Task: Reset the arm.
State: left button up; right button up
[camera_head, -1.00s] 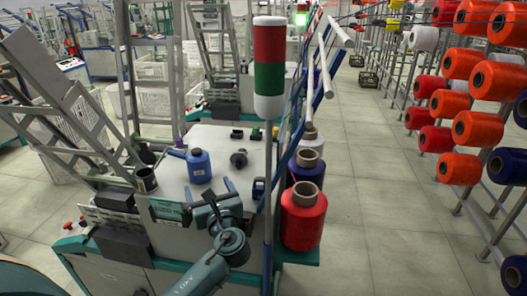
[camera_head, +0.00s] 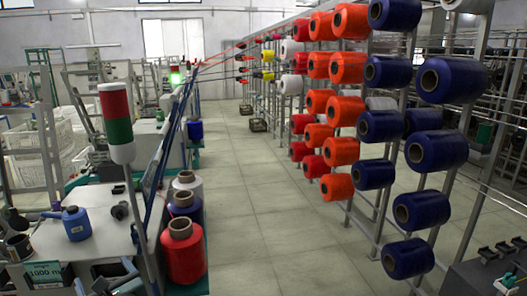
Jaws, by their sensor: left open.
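My right gripper is not in view.
A blue bottle (camera_head: 76,223) and a dark cup (camera_head: 19,246) stand on the worktable. A red-green signal pole (camera_head: 116,115) rises beside it. A red yarn cone (camera_head: 184,255) stands at its right. The floor aisle (camera_head: 265,215) is clear, with bobbin racks (camera_head: 407,185) on the right.

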pick_arm(q)
jog(key=s+d+f+n+g+h, duration=0.1)
jog(key=s+d+f+n+h, duration=0.25)
jog(key=f, duration=0.35)
jog(key=s+d+f+n+h, duration=0.2)
jog(key=d+f+h, duration=0.15)
jog(key=f, duration=0.35)
jog(key=s+d+f+n+g+h, duration=0.1)
jog(key=s+d+f+n+h, duration=0.3)
jog(key=s+n, duration=0.4)
jog(key=s+d+f+n+h, duration=0.4)
jog(key=s+d+n, duration=0.3)
jog(key=s+n, duration=0.1)
jog(key=shift+d+n+g, duration=0.25)
jog(key=shift+n+g, duration=0.15)
jog(key=shift+n, duration=0.15)
jog(key=shift+s+d+n+h, duration=0.25)
jog(key=shift+s+n+h, duration=0.15)
jog(key=shift+n, duration=0.4)
jog(key=shift+c, duration=0.3)
